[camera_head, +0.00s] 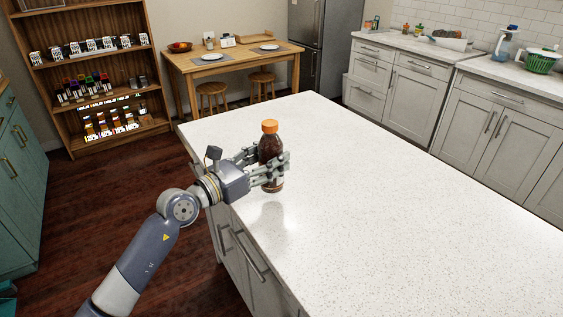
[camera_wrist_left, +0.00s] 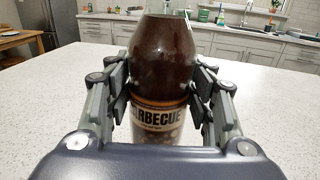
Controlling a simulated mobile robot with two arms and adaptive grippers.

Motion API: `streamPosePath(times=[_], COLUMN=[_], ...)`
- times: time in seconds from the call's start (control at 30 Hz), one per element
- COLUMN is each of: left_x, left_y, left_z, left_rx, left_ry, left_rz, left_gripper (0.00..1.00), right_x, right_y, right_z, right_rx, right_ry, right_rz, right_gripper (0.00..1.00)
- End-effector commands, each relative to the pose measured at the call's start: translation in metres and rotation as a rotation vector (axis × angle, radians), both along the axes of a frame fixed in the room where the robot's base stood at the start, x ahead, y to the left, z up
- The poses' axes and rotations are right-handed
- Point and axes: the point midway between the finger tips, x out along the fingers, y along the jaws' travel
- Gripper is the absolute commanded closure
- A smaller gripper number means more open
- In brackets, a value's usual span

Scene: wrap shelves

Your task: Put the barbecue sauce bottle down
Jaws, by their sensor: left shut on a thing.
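The barbecue sauce bottle (camera_head: 271,148) is dark brown with an orange cap. It is upright at the near left part of the white speckled island counter (camera_head: 400,200). My left gripper (camera_head: 272,165) is shut on the bottle, with its fingers on both sides of the body. In the left wrist view the bottle (camera_wrist_left: 162,60) stands between the fingers, its "BARBECUE" label facing the camera. The cap is out of that view. Whether the base touches the counter or is slightly above it, I cannot tell. My right gripper is not in view.
The counter around and right of the bottle is bare. A wooden table (camera_head: 225,62) with plates and two stools stands behind. A wooden shelf (camera_head: 60,50) with several goods is at the back left. Grey cabinets (camera_head: 405,95) line the right wall.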

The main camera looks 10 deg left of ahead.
Motion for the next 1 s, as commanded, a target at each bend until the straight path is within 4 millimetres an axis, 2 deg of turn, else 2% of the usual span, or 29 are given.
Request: streamPosePath(times=[0.1,0.23,0.33,0.57,0.93,0.97,1.0], left_x=[0.013,0.019,0.019,0.019,0.019,0.019,0.019], left_y=[-0.017,-0.024,-0.026,-0.025,-0.024,-0.025,-0.025], left_z=[0.002,-0.001,-0.007,-0.037,-0.041,-0.041,-0.041], left_rx=[-0.004,-0.002,0.000,0.001,-0.001,0.001,0.001], left_ry=[-0.006,-0.005,-0.002,-0.003,-0.004,-0.001,-0.001], left_rz=[0.001,0.001,0.000,0.001,0.001,0.001,0.001], left_gripper=[0.89,0.89,0.89,0.89,0.89,0.44,0.35], right_x=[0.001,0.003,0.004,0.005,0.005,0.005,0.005], right_y=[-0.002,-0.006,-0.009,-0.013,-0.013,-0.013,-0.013], right_z=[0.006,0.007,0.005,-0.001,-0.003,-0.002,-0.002], right_rx=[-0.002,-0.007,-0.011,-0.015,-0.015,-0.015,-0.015], right_ry=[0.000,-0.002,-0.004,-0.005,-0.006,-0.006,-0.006], right_rz=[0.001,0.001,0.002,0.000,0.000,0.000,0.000], right_gripper=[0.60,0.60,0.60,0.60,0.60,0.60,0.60])
